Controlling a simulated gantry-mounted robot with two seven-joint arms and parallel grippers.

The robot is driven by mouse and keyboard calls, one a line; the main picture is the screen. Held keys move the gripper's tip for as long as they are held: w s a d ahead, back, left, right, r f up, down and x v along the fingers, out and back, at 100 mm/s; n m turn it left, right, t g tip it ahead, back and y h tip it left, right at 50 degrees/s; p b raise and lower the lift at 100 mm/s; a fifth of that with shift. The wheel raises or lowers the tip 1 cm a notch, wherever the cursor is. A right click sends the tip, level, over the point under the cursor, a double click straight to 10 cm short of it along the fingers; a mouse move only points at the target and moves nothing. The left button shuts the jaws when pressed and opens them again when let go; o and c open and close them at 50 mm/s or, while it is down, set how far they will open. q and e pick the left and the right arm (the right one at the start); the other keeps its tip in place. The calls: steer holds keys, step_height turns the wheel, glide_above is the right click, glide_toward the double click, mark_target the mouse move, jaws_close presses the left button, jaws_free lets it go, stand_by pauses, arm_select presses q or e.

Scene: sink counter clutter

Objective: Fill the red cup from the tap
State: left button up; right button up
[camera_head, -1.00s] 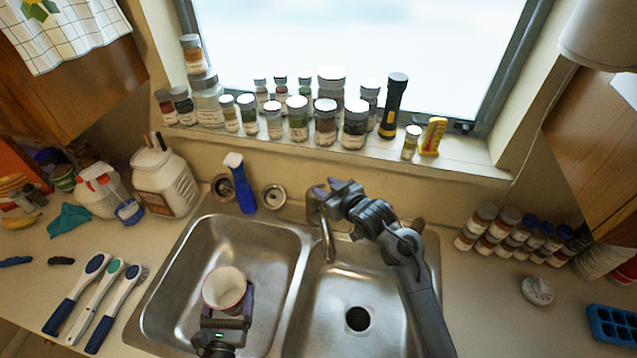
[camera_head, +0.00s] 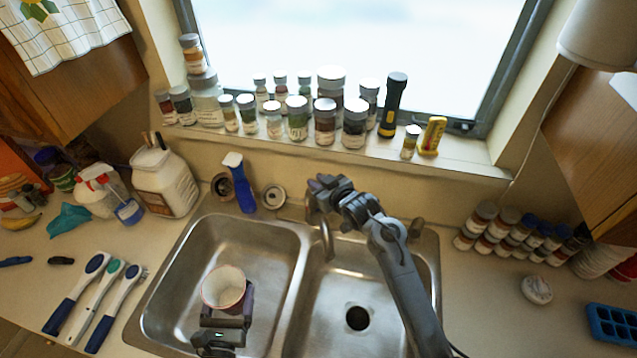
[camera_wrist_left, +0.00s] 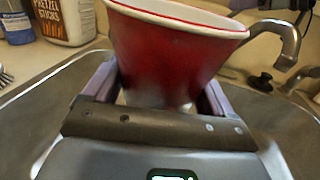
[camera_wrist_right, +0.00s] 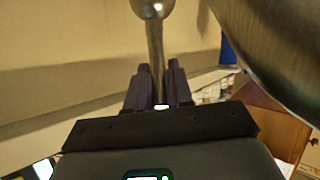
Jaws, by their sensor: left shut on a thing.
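The red cup (camera_head: 224,289) is upright with its white inside facing up, over the left basin. My left gripper (camera_head: 228,306) is shut on it; in the left wrist view the red cup (camera_wrist_left: 170,55) sits between the two fingers. The tap spout (camera_head: 328,240) curves over the right basin, to the right of the cup, and the cup is not under it. My right gripper (camera_head: 326,187) is at the tap's base. In the right wrist view its close-set fingers (camera_wrist_right: 158,78) flank a metal lever (camera_wrist_right: 154,45); contact is unclear. No water shows.
The steel sink has a left basin (camera_head: 190,300) and a right basin (camera_head: 350,285) with a divider between them. A blue spray bottle (camera_head: 240,185) stands behind the left basin. Jars line the windowsill (camera_head: 460,160). Brushes (camera_head: 100,300) lie on the left counter.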

mark_target(228, 274)
jaws_close()
arm_select(q)
steer(key=shift+r+p, duration=0.4)
arm_select(e)
steer(key=shift+r, duration=0.25)
arm_select(q)
steer(key=r+p, duration=0.3)
steer(key=shift+w+a, duration=0.2)
steer(key=shift+w, duration=0.15)
arm_select(e)
steer(key=shift+w+a+r+g+h, duration=0.15)
steer(key=shift+w+r+g+h, duration=0.2)
steer(key=shift+g, duration=0.25)
arm_select(q)
steer(key=shift+w+r, duration=0.15)
arm_select(e)
steer(key=shift+w+f, duration=0.15)
steer(key=shift+a+f, duration=0.1)
steer(key=shift+f, duration=0.1)
steer(key=o, duration=0.5)
jaws_free()
steer(key=shift+r, duration=0.1)
